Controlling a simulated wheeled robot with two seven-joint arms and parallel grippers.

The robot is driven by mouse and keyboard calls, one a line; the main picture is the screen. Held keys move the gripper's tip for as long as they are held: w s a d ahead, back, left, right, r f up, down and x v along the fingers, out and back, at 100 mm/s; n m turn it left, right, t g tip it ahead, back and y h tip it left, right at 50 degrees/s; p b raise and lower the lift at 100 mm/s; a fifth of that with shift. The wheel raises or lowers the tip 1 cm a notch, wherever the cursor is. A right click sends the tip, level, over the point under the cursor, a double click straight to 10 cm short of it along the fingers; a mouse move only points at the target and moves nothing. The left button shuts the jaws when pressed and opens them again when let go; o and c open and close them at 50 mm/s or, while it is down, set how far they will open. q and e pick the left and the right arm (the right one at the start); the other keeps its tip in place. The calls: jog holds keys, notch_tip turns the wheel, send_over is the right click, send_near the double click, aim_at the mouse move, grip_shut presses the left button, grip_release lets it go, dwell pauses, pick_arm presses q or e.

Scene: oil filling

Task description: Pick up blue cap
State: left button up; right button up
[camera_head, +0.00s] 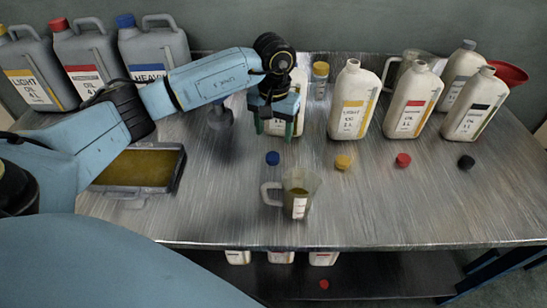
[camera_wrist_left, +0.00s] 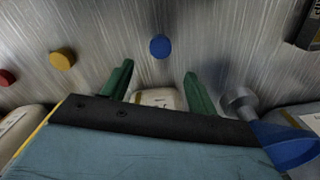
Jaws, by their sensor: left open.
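The blue cap (camera_head: 273,158) lies on the metal table, in front of a white bottle (camera_head: 299,118) and behind the measuring jug. My left gripper (camera_head: 277,134) hangs in front of that bottle, its green fingers apart and empty, behind the cap in the head view. In the left wrist view the blue cap (camera_wrist_left: 160,46) lies beyond the fingertips, roughly centred between the two green fingers (camera_wrist_left: 156,80). The fingers do not touch it. The top of a white bottle (camera_wrist_left: 154,98) shows between the fingers. My right gripper is not in view.
A measuring jug (camera_head: 299,190) with dark liquid stands close in front of the cap. A yellow cap (camera_head: 343,162), a red cap (camera_head: 403,160) and a black cap (camera_head: 466,163) lie to the right before white bottles. A tray (camera_head: 176,178) sits left; the front right tabletop is clear.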

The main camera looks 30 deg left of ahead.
aim_at(274, 154)
pick_arm(q)
notch_tip(274, 154, down, 2)
jog(key=shift+f, duration=0.3)
notch_tip(274, 154, down, 5)
jog(key=shift+b, duration=0.3)
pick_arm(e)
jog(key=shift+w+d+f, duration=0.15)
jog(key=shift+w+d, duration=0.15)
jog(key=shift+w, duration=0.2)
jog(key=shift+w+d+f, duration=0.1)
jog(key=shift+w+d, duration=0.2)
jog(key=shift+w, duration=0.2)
pick_arm(q)
jog(key=shift+c, duration=0.5)
jog(key=c, duration=0.9)
jog(key=shift+c, duration=0.3)
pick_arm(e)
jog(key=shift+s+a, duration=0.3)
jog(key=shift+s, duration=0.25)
